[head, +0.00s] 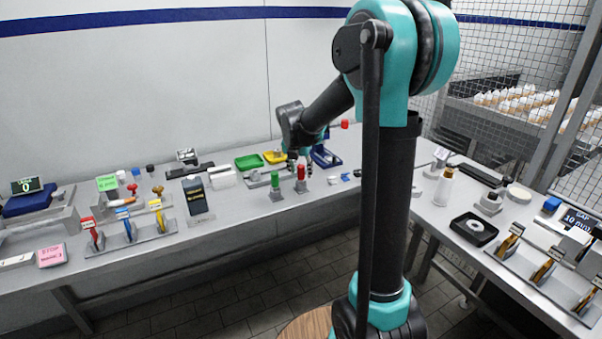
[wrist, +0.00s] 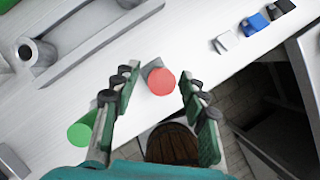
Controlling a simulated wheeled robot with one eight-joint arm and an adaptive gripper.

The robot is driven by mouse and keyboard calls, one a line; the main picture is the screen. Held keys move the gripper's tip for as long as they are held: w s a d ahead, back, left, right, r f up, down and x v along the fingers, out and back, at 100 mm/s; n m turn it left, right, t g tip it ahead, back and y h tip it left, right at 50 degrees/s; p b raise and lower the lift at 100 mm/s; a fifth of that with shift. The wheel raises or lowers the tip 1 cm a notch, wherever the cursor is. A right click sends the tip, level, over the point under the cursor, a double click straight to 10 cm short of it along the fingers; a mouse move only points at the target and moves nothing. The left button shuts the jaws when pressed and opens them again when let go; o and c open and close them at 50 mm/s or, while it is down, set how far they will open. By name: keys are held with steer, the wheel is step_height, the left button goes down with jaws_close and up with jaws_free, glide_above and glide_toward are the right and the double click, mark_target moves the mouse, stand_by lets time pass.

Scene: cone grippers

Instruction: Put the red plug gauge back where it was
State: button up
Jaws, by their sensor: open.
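The red plug gauge (wrist: 161,81) shows in the wrist view as a round red end with a grey part behind it, over the white bench. In the head view the red gauge (head: 301,186) is upright near the bench's front edge. My gripper (wrist: 158,86) is open, with one finger on each side of the red end and a gap visible. In the head view my gripper (head: 300,162) is just above the gauge, partly hidden by its own links. A green plug gauge (wrist: 82,131) is left of it, also in the head view (head: 275,181).
A grey block with a round hollow post (wrist: 36,52) is upper left in the wrist view. Small blue pieces (wrist: 257,22) lie at the upper right. Green (head: 248,161) and yellow (head: 275,156) trays stand behind. The bench edge is close by.

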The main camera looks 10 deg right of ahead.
steer(key=v, duration=1.1)
steer(key=s+d+f+m+y, duration=0.1)
steer(key=s+d+f+m, duration=0.2)
steer(key=s+f+m, duration=0.7)
steer(key=s+d+f+m+y, duration=0.1)
steer(key=s+d+f+m, duration=0.2)
steer(key=s+f+m, duration=0.7)
steer(key=s+m, duration=0.6)
steer(key=m, duration=0.4)
steer(key=shift+m, duration=0.4)
